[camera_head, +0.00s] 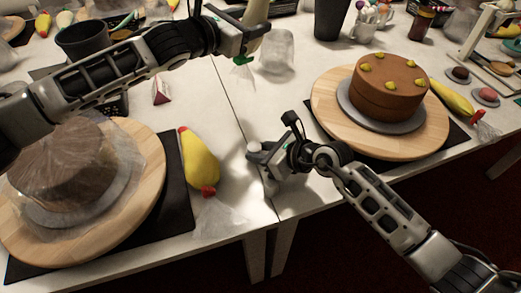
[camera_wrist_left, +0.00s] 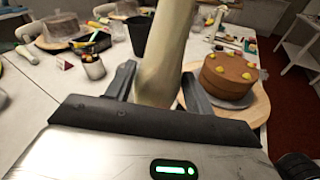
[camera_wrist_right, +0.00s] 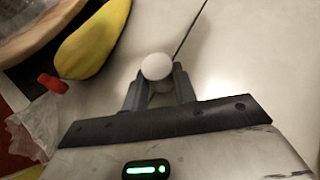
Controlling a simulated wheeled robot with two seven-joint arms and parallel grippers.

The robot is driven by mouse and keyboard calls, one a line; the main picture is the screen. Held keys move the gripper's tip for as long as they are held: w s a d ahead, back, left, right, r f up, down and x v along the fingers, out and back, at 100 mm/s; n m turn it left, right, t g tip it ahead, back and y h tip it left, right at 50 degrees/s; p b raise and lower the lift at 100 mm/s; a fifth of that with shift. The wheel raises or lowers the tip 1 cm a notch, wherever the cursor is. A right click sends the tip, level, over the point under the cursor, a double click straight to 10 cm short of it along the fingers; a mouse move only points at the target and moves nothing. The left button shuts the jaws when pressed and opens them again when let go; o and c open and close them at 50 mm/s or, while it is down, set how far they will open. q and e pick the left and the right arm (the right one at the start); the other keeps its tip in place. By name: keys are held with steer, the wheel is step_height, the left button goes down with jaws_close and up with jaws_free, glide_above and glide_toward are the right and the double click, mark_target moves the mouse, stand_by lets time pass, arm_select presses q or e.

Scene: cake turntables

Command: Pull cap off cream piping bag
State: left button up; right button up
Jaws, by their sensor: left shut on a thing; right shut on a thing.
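My left gripper (camera_head: 250,38) is shut on a cream piping bag (camera_head: 257,12), high over the far part of the table. The bag runs up between the fingers in the left wrist view (camera_wrist_left: 166,50). A green cap (camera_head: 242,60) shows just below the gripper, with clear plastic around it. My right gripper (camera_head: 262,158) is low over the near table edge, by the seam, well apart from the bag. It is shut on a small round white thing, which shows between its fingertips in the right wrist view (camera_wrist_right: 157,66); I cannot tell what it is.
A yellow bag with a red cap (camera_head: 202,160) lies left of my right gripper; another (camera_head: 452,97) lies at right. A brown cake (camera_head: 388,88) stands on the right turntable (camera_head: 330,100). A plastic-covered cake (camera_head: 65,170) stands on the left turntable. A clear crumpled thing (camera_head: 277,50) lies behind.

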steer(key=shift+f, duration=0.1)
steer(key=o, duration=1)
steer(key=shift+o, duration=0.2)
arm_select(q)
steer(key=shift+r, duration=0.15)
step_height(320, 180, up, 6)
steer(key=p, duration=0.6)
arm_select(e)
step_height(320, 180, up, 6)
steer(key=shift+r, duration=0.1)
arm_select(q)
steer(key=shift+o, duration=0.4)
